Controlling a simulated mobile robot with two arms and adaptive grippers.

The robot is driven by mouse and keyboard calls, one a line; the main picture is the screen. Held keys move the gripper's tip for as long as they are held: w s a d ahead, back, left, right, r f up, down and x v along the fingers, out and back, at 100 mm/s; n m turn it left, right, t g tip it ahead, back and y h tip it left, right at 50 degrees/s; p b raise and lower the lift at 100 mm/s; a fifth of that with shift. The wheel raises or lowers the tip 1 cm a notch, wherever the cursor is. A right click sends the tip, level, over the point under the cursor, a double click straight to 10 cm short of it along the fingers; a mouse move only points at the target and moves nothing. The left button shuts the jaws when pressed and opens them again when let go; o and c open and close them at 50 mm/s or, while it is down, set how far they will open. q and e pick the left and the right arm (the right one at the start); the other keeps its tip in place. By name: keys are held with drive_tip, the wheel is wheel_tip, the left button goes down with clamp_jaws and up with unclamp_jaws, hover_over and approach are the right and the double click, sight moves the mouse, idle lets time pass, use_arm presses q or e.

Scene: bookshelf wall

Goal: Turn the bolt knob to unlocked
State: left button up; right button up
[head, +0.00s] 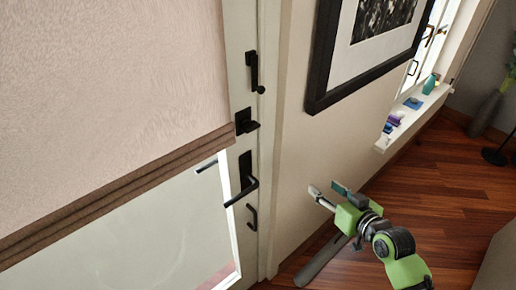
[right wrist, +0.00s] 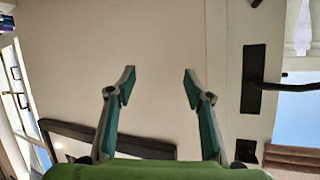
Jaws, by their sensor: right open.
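The door (head: 232,65) carries several black fittings along its right edge. A small square black fitting with a short knob (head: 245,122), which looks like the bolt knob, sits above the lever handle (head: 247,170). Whether it stands locked or unlocked I cannot tell. In the right wrist view, which looks upside down, the square fitting (right wrist: 246,151) is at lower right and the lever plate (right wrist: 253,80) above it. My right gripper (head: 328,194) is open and empty, in front of the wall right of the door, apart from every fitting; its fingers also show in the wrist view (right wrist: 159,77). My left gripper is out of view.
A black upper handle (head: 252,72) and a small lower pull (head: 252,216) share the door edge. A black-framed picture (head: 320,85) hangs on the wall. A windowsill (head: 415,118) holds small items.

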drive_tip(key=s+a+r+n+t+y+b, duration=0.1)
drive_tip(key=a+r+y, duration=0.15)
drive_tip(key=r, duration=0.35)
drive_tip(key=s+a+r+n+y+b, duration=0.1)
drive_tip(key=s+a+r+n+b, duration=0.15)
drive_tip(key=r, duration=0.35)
drive_tip(key=n+y, duration=0.3)
drive_tip(key=y, duration=0.1)
approach(254, 130)
drive_tip(key=shift+m, duration=0.35)
drive_tip(key=p+x, duration=0.3)
drive_tip(key=x, duration=0.4)
drive_tip(key=shift+w+a+r, duration=0.15)
drive_tip(key=shift+w, duration=0.1)
drive_tip(key=shift+w+a, duration=0.45)
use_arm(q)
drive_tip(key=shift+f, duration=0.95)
use_arm(e)
drive_tip(key=c, duration=1.1)
